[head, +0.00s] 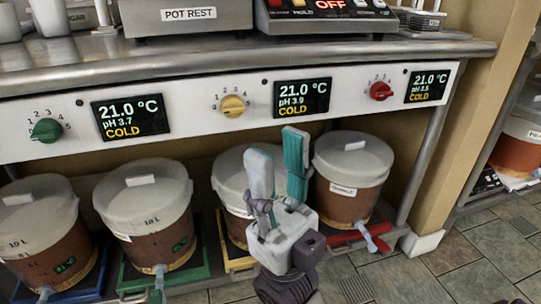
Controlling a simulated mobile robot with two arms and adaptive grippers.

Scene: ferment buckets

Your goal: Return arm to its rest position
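My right gripper (277,152) stands in the middle of the head view with its two teal-and-grey fingers pointing up. The fingers are apart and I see nothing held between them. It is in front of the buckets and hides part of the white-lidded bucket (232,182) behind it. The bucket (349,196) to its right shows beside the fingers; I cannot tell whether they touch. My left gripper is not in view.
A steel counter (190,52) with a panel of green, yellow and red knobs runs above. More buckets (146,215) (40,228) stand on coloured trays at left. A red tray (388,240) with a tap is at right. Tiled floor (460,255) is clear at lower right.

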